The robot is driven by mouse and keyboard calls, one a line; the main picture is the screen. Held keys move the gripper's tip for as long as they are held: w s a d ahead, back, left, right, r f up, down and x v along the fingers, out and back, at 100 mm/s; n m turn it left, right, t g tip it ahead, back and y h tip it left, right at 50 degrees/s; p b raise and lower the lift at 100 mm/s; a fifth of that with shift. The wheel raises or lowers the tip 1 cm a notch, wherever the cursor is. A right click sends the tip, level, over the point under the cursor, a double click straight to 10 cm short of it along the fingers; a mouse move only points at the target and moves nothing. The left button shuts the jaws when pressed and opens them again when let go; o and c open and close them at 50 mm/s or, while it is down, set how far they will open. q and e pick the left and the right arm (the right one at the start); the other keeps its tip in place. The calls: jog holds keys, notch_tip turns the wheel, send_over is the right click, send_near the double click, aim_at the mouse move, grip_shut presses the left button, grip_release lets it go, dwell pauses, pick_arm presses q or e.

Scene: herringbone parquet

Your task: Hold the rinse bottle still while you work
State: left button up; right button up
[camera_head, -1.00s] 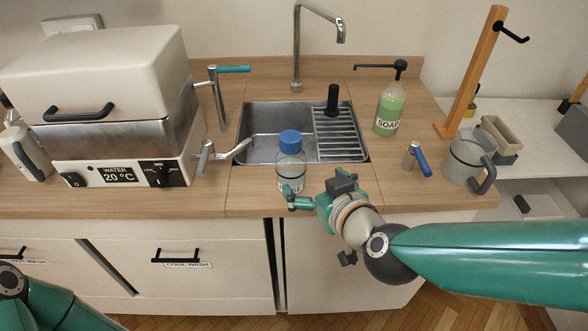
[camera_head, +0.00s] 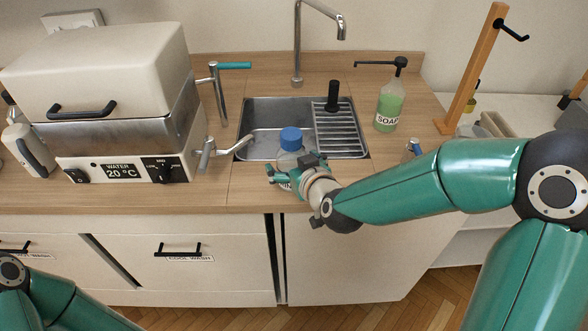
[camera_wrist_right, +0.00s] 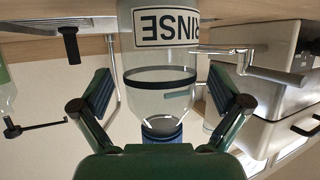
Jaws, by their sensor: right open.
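The rinse bottle (camera_head: 290,158) is clear with a blue cap and stands upright on the counter in front of the sink. My right gripper (camera_head: 284,177) is at the bottle, its hand partly hiding the bottle's lower part. In the right wrist view, which is upside down, the clear bottle (camera_wrist_right: 160,78) with its label is between the two spread fingers of my right gripper (camera_wrist_right: 165,94). Gaps show on both sides of it. Only part of my left arm shows at lower left; its gripper is out of view.
The sink (camera_head: 275,112) with a drain rack (camera_head: 340,135) lies behind the bottle. A water bath (camera_head: 115,130) with a tap lever (camera_head: 207,152) stands to the left. A soap dispenser (camera_head: 389,105) and wooden stand (camera_head: 470,80) are to the right.

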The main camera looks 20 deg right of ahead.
aim_at(291, 133)
jog(key=shift+w+f, duration=0.1)
jog(key=shift+w, duration=0.15)
jog(key=c, duration=1.5)
jog(key=shift+r, duration=0.2)
jog(key=shift+r, duration=0.55)
notch_tip(291, 133, up, 9)
jog(key=p, duration=0.3)
jog(key=shift+r, duration=0.1)
notch_tip(291, 133, up, 10)
jog(key=p, duration=0.5)
jog(key=shift+f+p, duration=0.25)
jog(key=shift+p, duration=0.05)
